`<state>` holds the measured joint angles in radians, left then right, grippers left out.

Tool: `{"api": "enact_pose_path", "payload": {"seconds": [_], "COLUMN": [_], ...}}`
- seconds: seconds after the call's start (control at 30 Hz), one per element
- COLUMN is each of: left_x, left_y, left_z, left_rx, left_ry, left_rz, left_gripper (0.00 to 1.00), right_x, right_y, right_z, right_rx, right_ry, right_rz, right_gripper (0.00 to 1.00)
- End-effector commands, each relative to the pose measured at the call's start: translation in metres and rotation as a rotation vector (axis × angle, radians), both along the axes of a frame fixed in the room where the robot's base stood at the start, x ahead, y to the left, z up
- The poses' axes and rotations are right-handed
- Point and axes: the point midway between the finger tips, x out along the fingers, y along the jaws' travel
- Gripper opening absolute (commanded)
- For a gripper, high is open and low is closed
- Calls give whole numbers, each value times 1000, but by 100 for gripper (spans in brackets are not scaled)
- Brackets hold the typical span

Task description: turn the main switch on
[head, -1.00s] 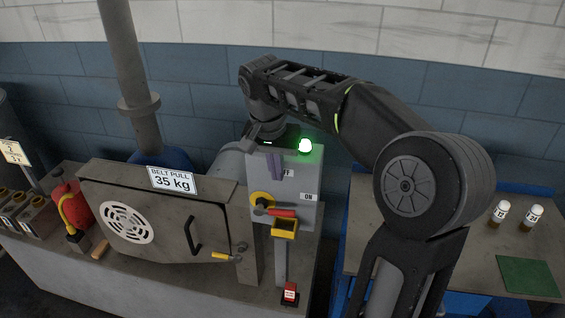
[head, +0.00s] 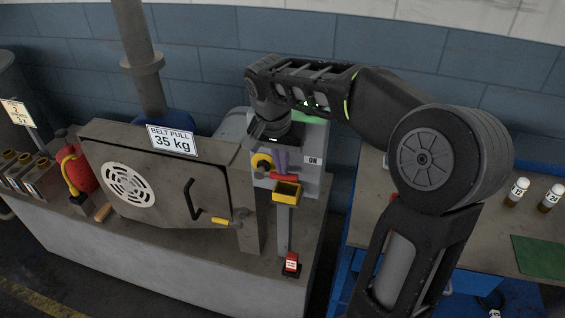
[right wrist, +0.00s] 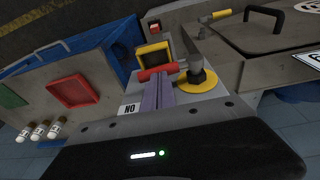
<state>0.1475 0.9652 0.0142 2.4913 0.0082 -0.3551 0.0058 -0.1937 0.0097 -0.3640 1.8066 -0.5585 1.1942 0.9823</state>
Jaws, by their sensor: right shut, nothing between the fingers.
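The main switch is a yellow disc (head: 261,162) with a red-tipped handle (head: 284,177) on a grey box (head: 312,178). The handle points right, below the "ON" label (head: 312,160). In the right wrist view the red grip (right wrist: 158,72) and yellow disc (right wrist: 197,84) show clearly. My right gripper (head: 281,166) is shut and empty, with its purple fingers in front of the box. In the right wrist view its fingertips (right wrist: 157,86) are right beside the red grip; I cannot tell whether they touch. The "OFF" label is hidden behind my arm. My left gripper is not in view.
A yellow-rimmed holder (head: 286,193) sits just below the switch. A machine door with a black handle (head: 191,202) and a "BELT PULL 35 kg" sign (head: 173,141) stand to the left. A table with bottles (head: 516,192) is at right. A green lamp (head: 308,103) glows, partly hidden.

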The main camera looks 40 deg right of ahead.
Motion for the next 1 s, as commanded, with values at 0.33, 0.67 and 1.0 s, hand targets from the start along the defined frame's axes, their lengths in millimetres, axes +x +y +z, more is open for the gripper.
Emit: {"api": "enact_pose_path", "payload": {"seconds": [0.33,0.67,1.0], "left_x": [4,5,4], "left_y": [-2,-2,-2], "left_z": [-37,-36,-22], "left_rx": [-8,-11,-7], "left_ry": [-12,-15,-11], "left_rz": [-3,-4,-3], "left_gripper": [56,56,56], "right_x": [-6,-8,-5], "right_y": [-3,-1,-5], "right_z": [-22,-21,-4], "right_rx": [67,87,85], "right_ry": [-98,-109,-111], "right_rz": [-3,-1,0], "right_gripper": [0,0,0]}}
